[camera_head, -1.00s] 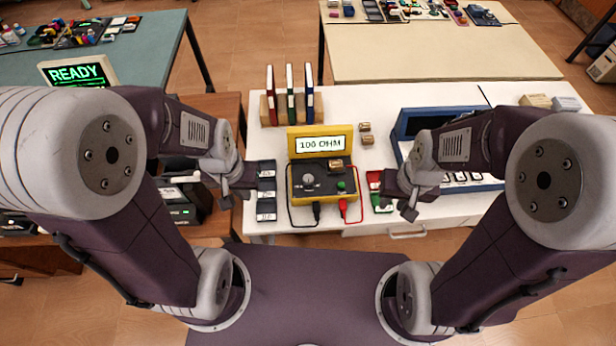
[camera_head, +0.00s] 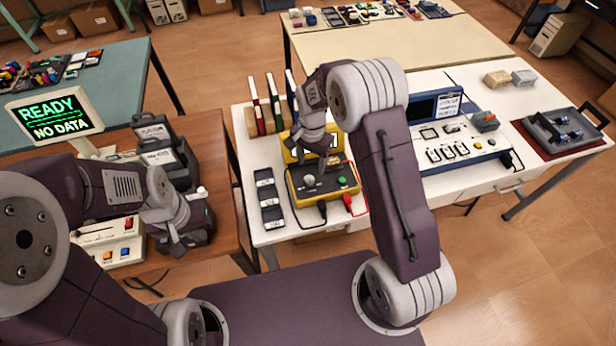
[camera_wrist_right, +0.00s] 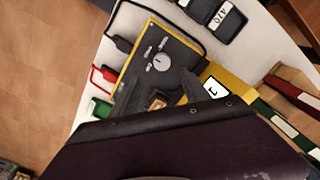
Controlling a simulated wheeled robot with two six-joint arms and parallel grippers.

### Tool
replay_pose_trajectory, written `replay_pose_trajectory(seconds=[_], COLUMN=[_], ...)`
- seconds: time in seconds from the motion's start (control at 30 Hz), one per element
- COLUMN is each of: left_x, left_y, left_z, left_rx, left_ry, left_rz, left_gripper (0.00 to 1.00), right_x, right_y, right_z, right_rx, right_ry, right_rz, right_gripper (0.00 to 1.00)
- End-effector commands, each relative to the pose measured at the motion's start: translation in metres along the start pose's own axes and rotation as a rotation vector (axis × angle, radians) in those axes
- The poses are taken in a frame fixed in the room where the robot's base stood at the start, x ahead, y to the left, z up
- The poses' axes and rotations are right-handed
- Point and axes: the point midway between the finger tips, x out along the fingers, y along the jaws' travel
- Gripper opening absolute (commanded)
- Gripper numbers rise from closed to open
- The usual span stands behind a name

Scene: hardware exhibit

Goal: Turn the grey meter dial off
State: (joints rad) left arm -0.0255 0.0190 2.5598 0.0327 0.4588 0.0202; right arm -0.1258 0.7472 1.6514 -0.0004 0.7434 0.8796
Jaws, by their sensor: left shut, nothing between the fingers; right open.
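The yellow meter (camera_head: 325,186) stands on the white table, with a dark front panel and a raised display partly hidden by my right arm. Its grey dial (camera_head: 309,181) sits on the panel and shows as a round, pale knob in the right wrist view (camera_wrist_right: 162,62). My right gripper (camera_head: 320,163) is open above the back of the panel, its fingers (camera_wrist_right: 155,92) apart and empty, with the dial a little beyond them in the wrist view. My left gripper (camera_head: 180,243) is shut and empty by the brown table, away from the meter.
Black and red leads (camera_head: 348,203) plug into the meter's front. A dark labelled tray (camera_head: 268,200) lies to its left, and binders (camera_head: 264,104) stand behind. A blue bench unit (camera_head: 455,150) is at right. The monitor (camera_head: 56,113) reads READY, NO DATA.

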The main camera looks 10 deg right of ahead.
Motion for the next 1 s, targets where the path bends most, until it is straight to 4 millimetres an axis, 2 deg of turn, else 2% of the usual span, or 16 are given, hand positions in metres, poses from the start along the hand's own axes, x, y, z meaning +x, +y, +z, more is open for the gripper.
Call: replay_pose_trajectory(seconds=[0.1, 0.3, 0.47, 0.7, 0.9, 1.0], left_x=[-0.005, -0.01, -0.011, -0.011, -0.011, -0.011], left_y=[0.0, 0.0, 0.0, 0.0, 0.0, 0.0], left_z=[-0.001, -0.001, -0.001, -0.001, -0.001, -0.001], left_rx=[0.0, -0.001, 0.0, -0.001, -0.001, -0.001], left_ry=[0.0, 0.0, 0.0, 0.0, 0.0, 0.0], left_rz=[0.0, 0.0, 0.0, 0.0, 0.0, 0.0], left_gripper=[0.0, 0.0, 0.0, 0.0, 0.0, 0.0], right_x=[0.025, 0.062, 0.075, 0.077, 0.077, 0.076], right_y=[0.001, 0.001, 0.0, 0.0, 0.0, 0.0], right_z=[0.002, 0.001, 0.001, 0.001, 0.0, 0.0], right_rx=[-0.001, -0.001, -0.001, -0.001, -0.001, -0.002], right_ry=[-0.004, -0.003, -0.001, 0.0, 0.0, 0.001], right_rz=[0.005, 0.003, 0.0, 0.0, -0.001, -0.001], right_gripper=[0.54, 0.54, 0.54, 0.54, 0.0, 0.0])
